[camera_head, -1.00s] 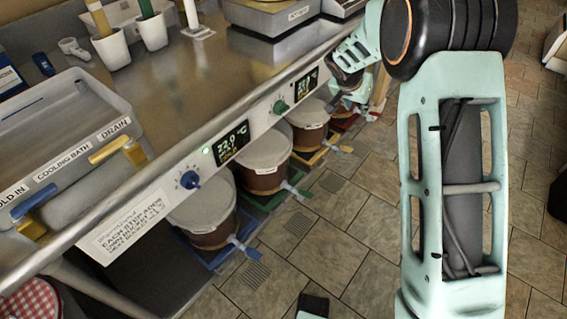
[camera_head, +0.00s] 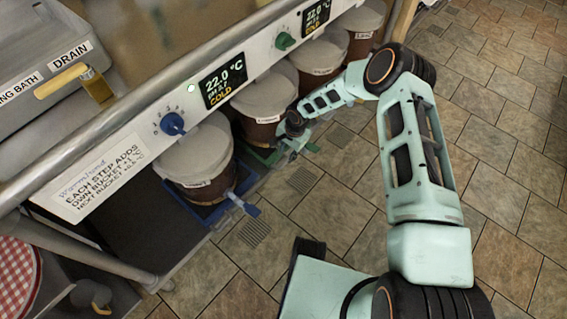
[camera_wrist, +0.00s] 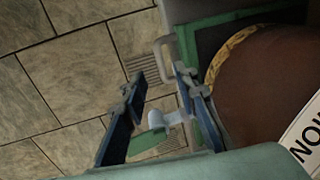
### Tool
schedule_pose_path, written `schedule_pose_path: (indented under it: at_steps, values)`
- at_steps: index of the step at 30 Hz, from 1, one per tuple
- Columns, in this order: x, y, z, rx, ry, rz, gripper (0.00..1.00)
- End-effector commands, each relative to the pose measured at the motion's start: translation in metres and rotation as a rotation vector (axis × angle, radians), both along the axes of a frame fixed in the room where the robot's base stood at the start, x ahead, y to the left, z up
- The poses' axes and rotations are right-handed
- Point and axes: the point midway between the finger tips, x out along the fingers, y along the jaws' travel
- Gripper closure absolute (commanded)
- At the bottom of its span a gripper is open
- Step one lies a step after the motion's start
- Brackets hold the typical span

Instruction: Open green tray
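A white spigot (camera_wrist: 168,118) with a green lever (camera_wrist: 150,143) shows between the fingers. I cannot tell whether anything touches.
A blue tray (camera_head: 207,212) with its bucket (camera_head: 200,160) stands to the left, its blue tap (camera_head: 243,205) sticking out. More buckets (camera_head: 320,62) stand farther right. The counter edge with dials and displays (camera_head: 222,80) overhangs them. The tiled floor in front (camera_head: 310,215) is open.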

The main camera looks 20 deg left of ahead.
Motion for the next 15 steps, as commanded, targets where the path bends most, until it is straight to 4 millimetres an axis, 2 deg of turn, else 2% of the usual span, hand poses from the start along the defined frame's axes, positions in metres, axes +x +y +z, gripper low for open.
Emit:
schedule_pose_path:
  at_steps: [1,6,12,15]
  values:
    - [-0.001,0.001,-0.015,-0.001,0.004,-0.001,0.73]
    - [0.002,0.007,-0.047,0.000,0.003,-0.002,0.73]
    - [0.004,0.011,-0.072,-0.001,0.001,0.000,0.73]
    - [0.005,0.013,-0.077,0.000,0.000,-0.001,0.73]
